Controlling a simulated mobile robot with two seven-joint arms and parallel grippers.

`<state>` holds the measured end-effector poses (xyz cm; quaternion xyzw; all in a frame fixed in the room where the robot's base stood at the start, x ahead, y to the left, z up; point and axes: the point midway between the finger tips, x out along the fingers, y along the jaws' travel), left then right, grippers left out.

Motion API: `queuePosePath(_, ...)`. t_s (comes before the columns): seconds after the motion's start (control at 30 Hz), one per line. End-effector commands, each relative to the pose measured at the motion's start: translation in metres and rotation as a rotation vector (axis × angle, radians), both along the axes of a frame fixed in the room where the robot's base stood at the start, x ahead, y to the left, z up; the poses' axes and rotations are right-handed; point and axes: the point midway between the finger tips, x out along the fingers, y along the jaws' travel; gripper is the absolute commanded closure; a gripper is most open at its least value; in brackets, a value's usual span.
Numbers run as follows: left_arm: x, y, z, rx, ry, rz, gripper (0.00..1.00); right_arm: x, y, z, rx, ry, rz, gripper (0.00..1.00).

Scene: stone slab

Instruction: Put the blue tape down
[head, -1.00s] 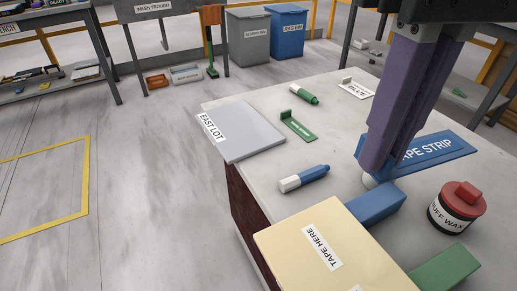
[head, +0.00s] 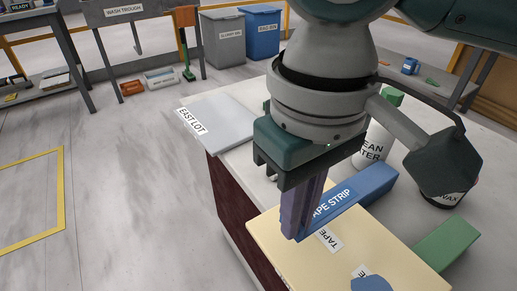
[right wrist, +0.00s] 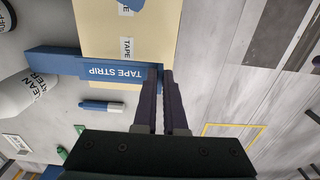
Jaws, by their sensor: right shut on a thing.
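The blue tape, a flat strip lettered TAPE STRIP (head: 334,205), reaches from my right gripper (head: 300,222) over the near part of the stone slab. My right gripper is shut on the end of the strip, at the edge of a cream board (head: 285,255). In the right wrist view the strip (right wrist: 112,71) runs left from the fingertips (right wrist: 161,75), across the board (right wrist: 150,35). It lies over or just above the board; I cannot tell whether it touches. The board's label shows the word TAPE (head: 328,238). My left gripper is out of view.
A blue block (head: 376,181) stands beside the strip, with a green block (head: 445,243) at right. A clean water bottle (head: 374,150) and a wax tin (head: 437,200) stand behind. A grey EAST LOT plate (head: 218,122) lies at the slab's left. A blue-and-white marker (right wrist: 101,106) lies nearby.

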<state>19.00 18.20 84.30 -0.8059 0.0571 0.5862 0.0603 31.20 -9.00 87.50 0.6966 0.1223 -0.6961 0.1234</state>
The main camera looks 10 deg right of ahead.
Motion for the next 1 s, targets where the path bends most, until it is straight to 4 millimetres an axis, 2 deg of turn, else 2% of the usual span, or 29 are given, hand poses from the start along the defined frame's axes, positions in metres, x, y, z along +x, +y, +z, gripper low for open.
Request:
queuePosePath(0.17,0.000,0.001,-0.006,0.005,0.000,-0.004,0.00,0.000,0.000,-0.015,0.000,0.001,-0.001,1.00)
queuePosePath(0.37,0.000,0.002,-0.016,0.008,0.000,-0.006,0.00,0.000,0.000,-0.046,-0.002,0.002,0.000,1.00)
queuePosePath(0.73,0.000,0.002,-0.014,0.008,0.000,-0.006,0.00,0.000,0.000,-0.049,0.001,0.000,0.000,1.00)
queuePosePath(0.77,0.000,0.002,-0.014,0.008,0.000,-0.005,0.00,0.000,0.000,-0.049,0.001,-0.001,0.000,0.89)
queuePosePath(1.0,0.000,0.001,-0.014,0.004,0.000,-0.003,0.00,0.000,0.000,-0.048,0.000,-0.001,0.000,0.62)
